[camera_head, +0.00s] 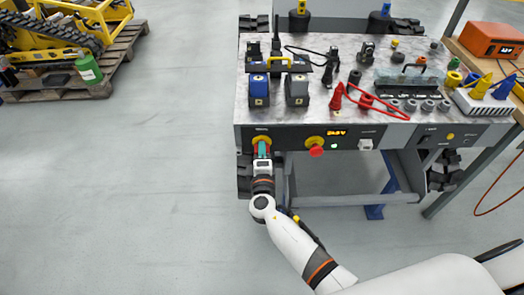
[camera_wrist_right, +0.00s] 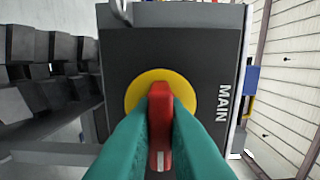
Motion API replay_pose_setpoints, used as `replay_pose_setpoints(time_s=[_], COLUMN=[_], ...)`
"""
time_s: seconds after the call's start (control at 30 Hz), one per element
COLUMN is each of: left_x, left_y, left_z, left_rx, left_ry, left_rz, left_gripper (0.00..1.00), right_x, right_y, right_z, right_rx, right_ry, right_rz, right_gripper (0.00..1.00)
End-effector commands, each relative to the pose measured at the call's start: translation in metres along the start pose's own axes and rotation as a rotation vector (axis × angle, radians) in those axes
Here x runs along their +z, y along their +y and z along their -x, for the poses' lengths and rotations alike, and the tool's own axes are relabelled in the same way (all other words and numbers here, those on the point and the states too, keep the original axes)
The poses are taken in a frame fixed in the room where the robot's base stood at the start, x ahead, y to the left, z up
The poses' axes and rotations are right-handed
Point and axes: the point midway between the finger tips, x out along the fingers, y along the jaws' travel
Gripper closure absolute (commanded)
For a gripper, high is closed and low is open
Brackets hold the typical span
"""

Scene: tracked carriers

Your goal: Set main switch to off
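The main switch is a red handle (camera_wrist_right: 160,118) on a round yellow plate (camera_wrist_right: 133,98), beside the label MAIN on a dark panel. In the right wrist view the handle stands upright in the picture, with a white mark at its lower end. In the head view the yellow plate (camera_head: 261,140) shows at the left of the console front, and the handle is mostly hidden. My right gripper (camera_wrist_right: 162,108) has its teal fingers on both sides of the handle, seemingly touching it. It also shows in the head view (camera_head: 262,150). My left gripper is out of view.
A red push button (camera_head: 316,151) and a lit amber display (camera_head: 337,133) are right of the switch. The console top (camera_head: 290,118) carries several connectors, a red cable (camera_head: 370,100) and blue and grey blocks. Open floor (camera_head: 130,190) lies to the left.

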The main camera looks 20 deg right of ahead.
Motion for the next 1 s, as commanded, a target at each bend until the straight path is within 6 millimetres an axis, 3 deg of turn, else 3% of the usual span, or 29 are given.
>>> replay_pose_setpoints(time_s=[0.47,1.0], left_x=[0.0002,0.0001], left_y=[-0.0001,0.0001], left_z=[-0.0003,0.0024], left_rx=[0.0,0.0], left_ry=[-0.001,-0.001], left_rz=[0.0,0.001], left_gripper=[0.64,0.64], right_x=[0.0001,0.0003], right_y=[0.0004,0.0003], right_z=[0.0004,0.0007], right_rx=[0.0,0.001], right_ry=[0.0,-0.002], right_rz=[0.051,0.481], right_gripper=[1.0,1.0])
